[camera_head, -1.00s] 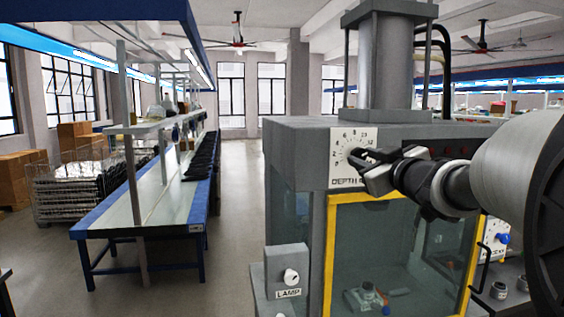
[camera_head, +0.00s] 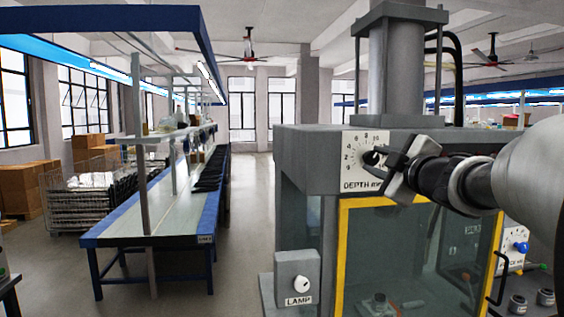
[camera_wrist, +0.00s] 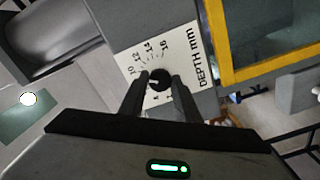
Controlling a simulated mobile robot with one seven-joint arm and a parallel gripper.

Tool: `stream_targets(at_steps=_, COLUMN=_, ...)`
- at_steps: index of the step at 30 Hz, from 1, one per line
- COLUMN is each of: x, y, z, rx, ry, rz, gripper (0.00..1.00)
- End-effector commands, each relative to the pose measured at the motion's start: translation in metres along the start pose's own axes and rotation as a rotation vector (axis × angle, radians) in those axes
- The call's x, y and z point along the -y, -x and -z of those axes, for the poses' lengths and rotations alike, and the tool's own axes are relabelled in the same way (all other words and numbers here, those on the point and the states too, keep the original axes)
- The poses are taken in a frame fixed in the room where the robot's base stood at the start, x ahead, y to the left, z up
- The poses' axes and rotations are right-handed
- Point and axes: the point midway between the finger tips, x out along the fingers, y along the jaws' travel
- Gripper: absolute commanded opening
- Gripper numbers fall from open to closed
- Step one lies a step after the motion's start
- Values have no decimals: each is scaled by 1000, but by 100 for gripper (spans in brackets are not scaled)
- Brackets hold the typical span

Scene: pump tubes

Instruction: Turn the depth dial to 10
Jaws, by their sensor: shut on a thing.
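The depth dial is a black knob (camera_wrist: 160,78) on a white plate marked DEPTH mm (camera_wrist: 190,58). The plate (camera_head: 358,139) also shows in the head view, on the upper front of the grey press, with the knob (camera_head: 371,158) partly covered by my gripper (camera_head: 390,169). In the wrist view, my gripper (camera_wrist: 159,86) has one finger on each side of the knob and is shut on it. A pale mark on the knob points left and slightly down, below the printed 10. I cannot read its exact value.
The grey press (camera_head: 305,158) has a yellow-framed glass door (camera_head: 343,250) below the dial. A LAMP switch box (camera_head: 298,276) juts out at its lower left. A blue-edged workbench (camera_head: 150,215) stands left, with open floor between.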

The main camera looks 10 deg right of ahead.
Motion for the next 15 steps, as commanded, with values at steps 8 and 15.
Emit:
stream_targets(at_steps=8, x=0, y=0, z=0, rx=1, ry=11, rz=1, gripper=7)
stream_targets(at_steps=15, x=0, y=0, z=0, rx=0, ry=10, rz=1, gripper=36)
